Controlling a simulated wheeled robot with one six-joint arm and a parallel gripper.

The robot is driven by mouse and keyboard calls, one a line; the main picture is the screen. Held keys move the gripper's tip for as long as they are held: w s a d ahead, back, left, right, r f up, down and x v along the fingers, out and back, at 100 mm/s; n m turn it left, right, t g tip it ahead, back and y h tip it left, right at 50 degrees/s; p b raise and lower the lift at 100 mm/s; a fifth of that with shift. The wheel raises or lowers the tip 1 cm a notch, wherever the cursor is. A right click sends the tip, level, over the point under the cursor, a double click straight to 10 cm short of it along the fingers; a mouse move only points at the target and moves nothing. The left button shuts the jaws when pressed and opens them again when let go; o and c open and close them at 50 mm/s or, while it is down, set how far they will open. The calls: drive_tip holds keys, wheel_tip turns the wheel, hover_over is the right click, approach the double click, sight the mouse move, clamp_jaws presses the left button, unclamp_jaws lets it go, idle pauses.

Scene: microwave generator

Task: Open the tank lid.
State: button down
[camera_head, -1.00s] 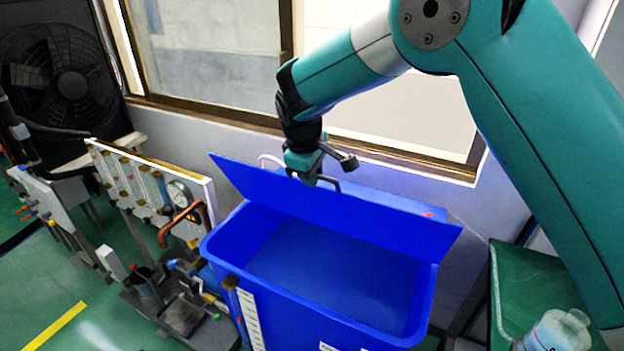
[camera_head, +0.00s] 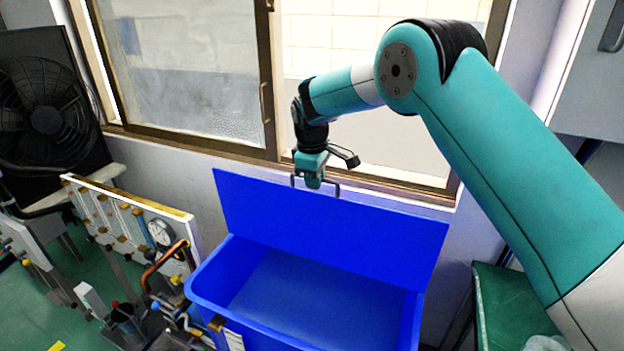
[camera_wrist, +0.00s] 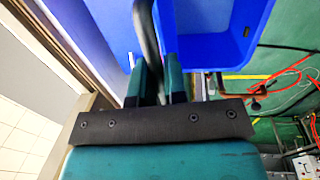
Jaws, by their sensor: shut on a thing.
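The blue tank (camera_head: 310,295) stands open below the window. Its blue lid (camera_head: 330,225) is tilted up steeply along the tank's back side, and the tank's inside shows. My gripper (camera_head: 314,184) is at the lid's upper edge, shut on the lid handle (camera_head: 336,190). In the wrist view, my gripper's fingers (camera_wrist: 160,82) close around the dark handle bar (camera_wrist: 147,40), with the blue lid (camera_wrist: 95,28) on the left and the tank (camera_wrist: 222,50) on the right. The exact contact of the fingers is partly hidden.
A window (camera_head: 190,75) and its sill are close behind the lid. A panel with a gauge (camera_head: 161,233) and pipes stands left of the tank. A large black fan (camera_head: 45,120) is farther left. A green surface (camera_head: 515,305) lies at the right.

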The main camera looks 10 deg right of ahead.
drive_tip(key=shift+w, duration=0.1)
drive_tip(key=c, duration=1.2)
unclamp_jaws()
drive_tip(key=r, duration=0.5)
drive_tip(key=s+a+r, duration=0.1)
drive_tip(key=r, duration=0.5)
drive_tip(key=s+r, duration=0.1)
drive_tip(key=r, duration=0.5)
drive_tip(key=shift+a+r+b, duration=0.1)
drive_tip(key=shift+a+b, duration=0.1)
drive_tip(key=shift+b, duration=0.15)
drive_tip(key=s+f+m+y+b, duration=0.1)
drive_tip(key=s+f+b, duration=0.1)
drive_tip(key=s, duration=1.1)
drive_tip(key=s+f+m+y+b, duration=0.1)
drive_tip(key=s+f, duration=0.4)
drive_tip(key=s, duration=0.8)
drive_tip(key=s+f+m+g+y+b, duration=0.1)
drive_tip(key=s+f+y+b, duration=0.2)
drive_tip(key=s, duration=1)
drive_tip(key=shift+d+f+m+b, duration=0.15)
drive_tip(key=shift+f+m+b, duration=0.15)
drive_tip(key=shift+f+m, duration=0.1)
